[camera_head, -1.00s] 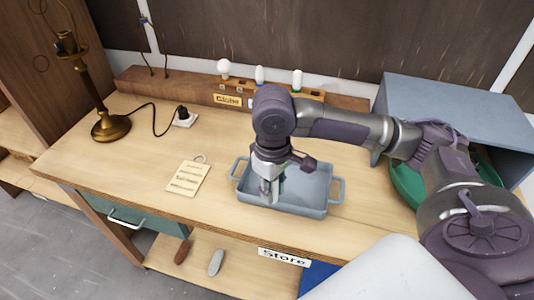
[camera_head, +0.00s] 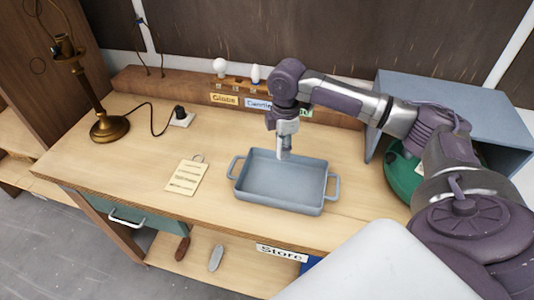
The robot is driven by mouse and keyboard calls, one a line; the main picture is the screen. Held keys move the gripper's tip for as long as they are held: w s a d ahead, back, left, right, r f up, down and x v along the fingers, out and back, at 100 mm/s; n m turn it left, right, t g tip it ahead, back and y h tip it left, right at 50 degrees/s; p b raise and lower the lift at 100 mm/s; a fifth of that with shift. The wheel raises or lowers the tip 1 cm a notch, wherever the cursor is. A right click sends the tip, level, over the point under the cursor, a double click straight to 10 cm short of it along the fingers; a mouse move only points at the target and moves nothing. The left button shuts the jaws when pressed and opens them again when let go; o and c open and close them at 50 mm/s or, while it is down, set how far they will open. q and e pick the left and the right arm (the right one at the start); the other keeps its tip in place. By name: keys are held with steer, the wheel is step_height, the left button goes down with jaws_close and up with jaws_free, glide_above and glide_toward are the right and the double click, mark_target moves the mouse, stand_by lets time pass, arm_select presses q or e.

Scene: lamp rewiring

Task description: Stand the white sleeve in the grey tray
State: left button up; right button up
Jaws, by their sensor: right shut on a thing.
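The grey tray (camera_head: 320,209) sits on the workbench, with a handle at each end, and its visible floor is bare. My right gripper (camera_head: 285,154) points down over the tray's back edge, its tip at about the rim in the picture. It is shut on a pale piece, seemingly the white sleeve, which is small and mostly hidden by the fingers. I cannot tell whether it touches the tray. My left gripper is not in view.
A brass lamp (camera_head: 110,126) with a cord and socket stands at left. A paper tag (camera_head: 186,177) lies left of the tray. A bulb rack (camera_head: 232,86) lines the back. A blue-grey box (camera_head: 455,98) and green round object (camera_head: 402,178) are at right.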

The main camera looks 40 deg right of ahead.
steer(key=p, duration=0.1)
glide_above(263, 168)
step_height(263, 168, down, 3)
steer(key=shift+s+f, duration=0.1)
step_height(263, 168, down, 4)
steer(key=shift+r+p, duration=0.15)
steer(key=shift+p, duration=0.45)
steer(key=shift+f, duration=0.3)
steer(key=shift+f, duration=0.15)
steer(key=o, duration=0.8)
steer(key=shift+o, duration=0.2)
step_height(263, 168, up, 12)
steer(key=b, duration=0.2)
steer(key=shift+r+b, duration=0.2)
steer(key=shift+b, duration=0.2)
